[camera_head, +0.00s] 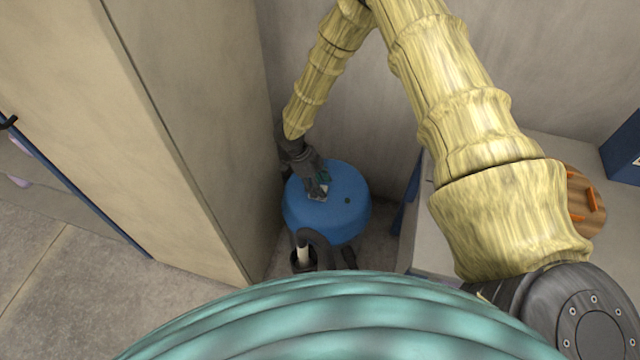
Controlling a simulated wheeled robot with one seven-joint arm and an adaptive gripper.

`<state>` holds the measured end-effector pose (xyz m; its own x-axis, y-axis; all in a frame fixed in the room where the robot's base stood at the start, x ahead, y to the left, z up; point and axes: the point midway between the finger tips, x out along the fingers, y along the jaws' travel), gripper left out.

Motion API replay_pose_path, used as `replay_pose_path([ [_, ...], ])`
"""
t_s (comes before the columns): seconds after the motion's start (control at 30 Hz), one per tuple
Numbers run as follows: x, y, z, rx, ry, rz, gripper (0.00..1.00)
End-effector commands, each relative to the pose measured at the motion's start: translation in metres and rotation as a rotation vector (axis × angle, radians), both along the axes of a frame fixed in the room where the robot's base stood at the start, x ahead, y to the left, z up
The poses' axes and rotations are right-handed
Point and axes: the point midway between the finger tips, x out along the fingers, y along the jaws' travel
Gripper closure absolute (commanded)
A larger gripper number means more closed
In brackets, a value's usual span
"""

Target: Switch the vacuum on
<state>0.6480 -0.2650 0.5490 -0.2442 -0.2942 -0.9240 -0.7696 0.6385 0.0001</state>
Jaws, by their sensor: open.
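The vacuum (345,207) is a round blue canister on the floor, in the corner between the tall beige cabinet and the back wall. Its dark hose fitting (318,245) is at the front, with a pale tube end. My gripper (319,191) is over the left part of the blue top, pointing down, and is open. A small pale patch shows at the fingertips; I cannot tell whether they touch it. A small dark spot (347,200) is on the top, right of the gripper. The switch itself cannot be made out and may be hidden under the gripper.
The tall beige cabinet (165,110) stands close on the left of the vacuum. A grey counter (431,230) is on the right, with a round wooden board (588,215) bearing orange pieces. Open floor (75,300) lies at the lower left.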

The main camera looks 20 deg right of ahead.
Motion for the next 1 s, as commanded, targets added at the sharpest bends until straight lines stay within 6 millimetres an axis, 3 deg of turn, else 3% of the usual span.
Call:
replay_pose_path([
  [0.37,-0.0009,-0.0016,-0.0038,0.000,0.000,0.000,0.54],
  [0.6,-0.0009,-0.0015,-0.0037,0.000,0.000,0.000,0.97],
  [0.63,-0.0008,-0.0016,-0.0037,0.000,0.000,0.000,0.99],
  [1.0,-0.0031,-0.0050,-0.0027,0.057,-0.046,-0.003,0.99],
])
